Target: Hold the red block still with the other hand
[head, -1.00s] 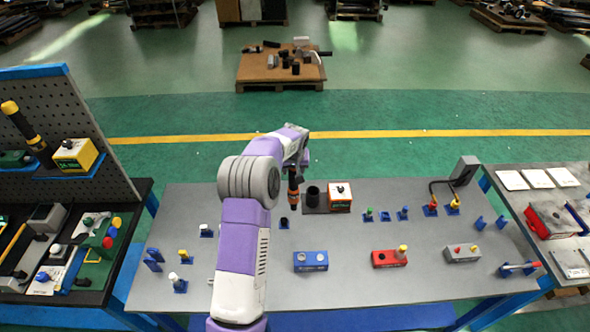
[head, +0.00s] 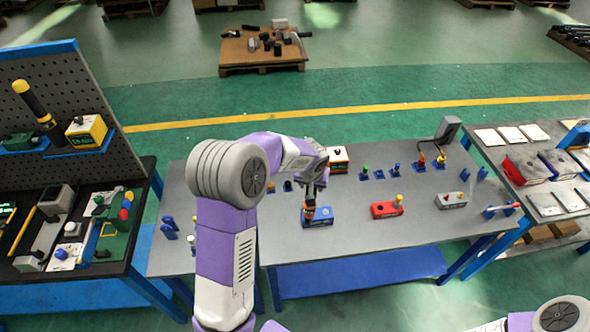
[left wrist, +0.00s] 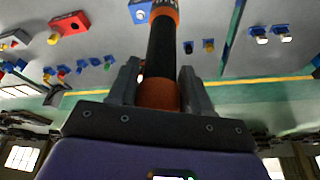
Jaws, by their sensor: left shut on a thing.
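The red block (head: 384,210) sits on the grey table right of the blue block, with a yellow-topped peg (head: 397,199) at its right end. It also shows in the left wrist view (left wrist: 72,21), with nothing of mine touching it. My left gripper (head: 318,187) is shut on a black and orange tool (left wrist: 162,50), which points down at the blue block (head: 323,221). I cannot tell whether the tool touches the blue block. Part of my right arm shows at the bottom right of the head view; its gripper is out of view.
A grey block (head: 450,201) stands right of the red block. Small blue stands with pegs and a white box with an orange band (head: 338,158) are behind. A pegboard bench (head: 60,120) is at left, another table at right. Table around the red block's front is clear.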

